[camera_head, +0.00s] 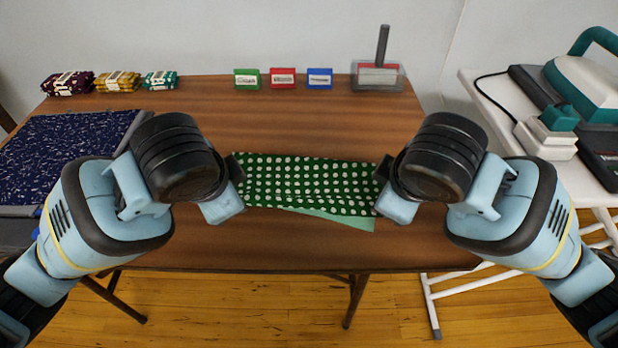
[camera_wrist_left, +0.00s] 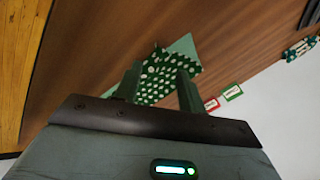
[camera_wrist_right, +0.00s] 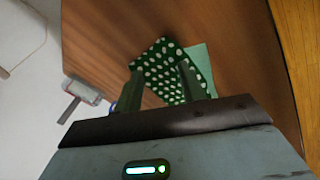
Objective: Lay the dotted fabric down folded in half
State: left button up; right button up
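The dotted fabric (camera_head: 305,183), dark green with white dots, lies on the wooden table in a wide strip, folded over. A plain pale green layer (camera_head: 345,220) shows along its front edge, widest at the front right, so the edges do not line up there. My left gripper (camera_wrist_left: 158,88) is at the fabric's left end and my right gripper (camera_wrist_right: 164,88) at its right end. In both wrist views the fingers stand apart, with the fabric beyond and between them. The wrists partly hide the fabric's ends in the head view.
Red (camera_head: 283,79), green (camera_head: 247,79) and blue (camera_head: 320,79) labelled blocks and a clear tray with an upright handle (camera_head: 378,76) stand at the back. Folded fabric bundles (camera_head: 118,81) sit back left. A navy mat (camera_head: 60,150) lies left. A white side table (camera_head: 590,180) stands right.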

pick_arm(q)
jog(key=s+v, duration=0.1)
jog(key=v, duration=0.5)
pick_arm(e)
jog(key=s+v, duration=0.1)
jog(key=v, duration=0.5)
pick_arm(q)
jog(key=shift+s+f, duration=0.1)
